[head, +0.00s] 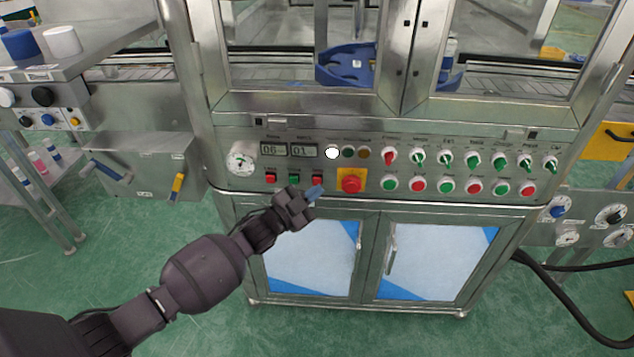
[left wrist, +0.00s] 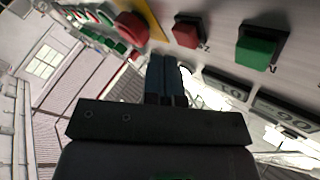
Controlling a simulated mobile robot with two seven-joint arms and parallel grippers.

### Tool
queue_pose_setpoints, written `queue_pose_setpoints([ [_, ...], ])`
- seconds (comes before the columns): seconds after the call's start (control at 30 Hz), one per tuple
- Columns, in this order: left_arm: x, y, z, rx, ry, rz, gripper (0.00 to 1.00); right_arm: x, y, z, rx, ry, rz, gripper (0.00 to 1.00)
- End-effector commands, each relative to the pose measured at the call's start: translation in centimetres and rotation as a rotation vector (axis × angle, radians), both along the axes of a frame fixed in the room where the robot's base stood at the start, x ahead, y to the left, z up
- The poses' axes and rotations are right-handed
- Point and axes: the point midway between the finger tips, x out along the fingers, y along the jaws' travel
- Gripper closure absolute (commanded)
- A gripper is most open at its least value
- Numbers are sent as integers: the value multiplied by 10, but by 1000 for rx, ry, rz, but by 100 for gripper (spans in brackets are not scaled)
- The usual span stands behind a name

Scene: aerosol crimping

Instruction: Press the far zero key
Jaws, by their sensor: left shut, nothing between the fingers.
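Three square keys sit in a row under the small displays on the steel panel: a left red key (head: 271,178), a green key (head: 294,177) and a right red key (head: 317,178). Their labels are too small to read, so I cannot tell which is the far zero key. My left gripper (head: 314,193) is shut and empty, its blue-grey fingertips just below the right red key. In the left wrist view the shut fingers (left wrist: 165,80) point toward the panel near a red key (left wrist: 187,30), with a green key (left wrist: 257,45) to its right. Contact is not visible. My right gripper is not in view.
A red mushroom button (head: 351,184) on a yellow plate stands just right of the keys. Displays (head: 273,150) and a gauge (head: 241,158) are above left. Rows of knobs and round buttons (head: 445,186) fill the panel's right. Cabinet doors (head: 440,262) lie below.

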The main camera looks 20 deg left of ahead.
Motion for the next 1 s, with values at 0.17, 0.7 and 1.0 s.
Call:
queue_pose_setpoints([
  [0.17, 2, 1, 0, 0, 0, 0, 100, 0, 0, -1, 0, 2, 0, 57],
  [0.7, 8, 2, 0, 0, 0, 0, 100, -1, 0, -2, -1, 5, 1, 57],
  [1.0, 10, 3, 0, 0, 0, 0, 100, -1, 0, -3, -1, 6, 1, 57],
])
